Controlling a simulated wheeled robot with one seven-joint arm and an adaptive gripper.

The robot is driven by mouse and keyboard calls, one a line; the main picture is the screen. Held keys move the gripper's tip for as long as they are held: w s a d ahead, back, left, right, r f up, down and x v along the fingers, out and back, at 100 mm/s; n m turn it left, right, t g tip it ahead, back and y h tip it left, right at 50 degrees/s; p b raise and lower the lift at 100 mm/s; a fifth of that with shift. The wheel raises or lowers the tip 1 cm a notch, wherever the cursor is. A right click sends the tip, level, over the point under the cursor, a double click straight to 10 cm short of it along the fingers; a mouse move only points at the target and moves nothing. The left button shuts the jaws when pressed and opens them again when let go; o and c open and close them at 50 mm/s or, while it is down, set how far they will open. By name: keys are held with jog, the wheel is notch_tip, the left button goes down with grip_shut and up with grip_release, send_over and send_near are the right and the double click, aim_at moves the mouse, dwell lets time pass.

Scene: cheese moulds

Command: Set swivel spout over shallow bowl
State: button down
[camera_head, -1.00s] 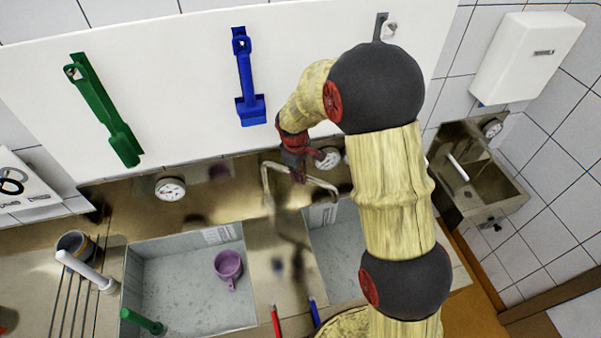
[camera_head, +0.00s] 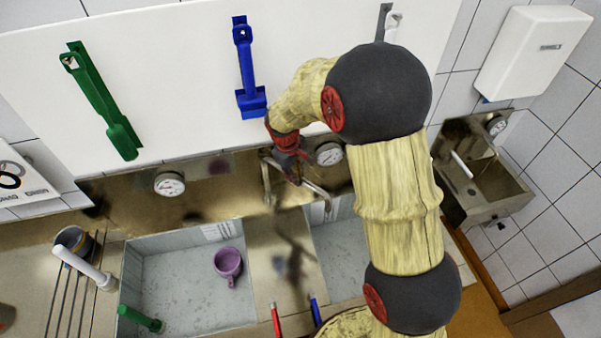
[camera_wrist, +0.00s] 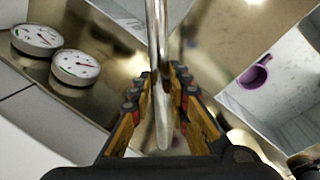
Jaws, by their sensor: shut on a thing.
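The swivel spout (camera_head: 316,191) is a thin bright metal tube at the back of the sink unit, between the two basins. In the head view its outer part points right and down, towards the right basin (camera_head: 338,240). My gripper (camera_head: 291,168) is at the spout; in the wrist view (camera_wrist: 160,85) its fingers are shut around the tube (camera_wrist: 153,30). The left basin (camera_head: 190,308) holds a purple mug (camera_head: 228,263). My arm hides much of the right basin. I cannot tell from these views which basin is the shallow bowl.
Dial gauges (camera_head: 169,184) sit on the metal back panel. A blue brush (camera_head: 247,75) and a green brush (camera_head: 100,100) hang on the white board above. A red handle (camera_head: 276,320) lies at the front divider.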

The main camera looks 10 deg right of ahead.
jog(key=w+a+m+g+b, duration=0.1)
jog(key=a+m+g+b, duration=0.1)
jog(key=a+m, duration=1.4)
jog(key=shift+w+a+g, duration=0.2)
jog(key=shift+a+g, duration=0.2)
jog(key=shift+a, duration=1.5)
jog(key=c, duration=1.7)
grip_release()
jog(key=shift+r, duration=0.1)
notch_tip(320, 180, up, 10)
jog(key=shift+f, duration=0.1)
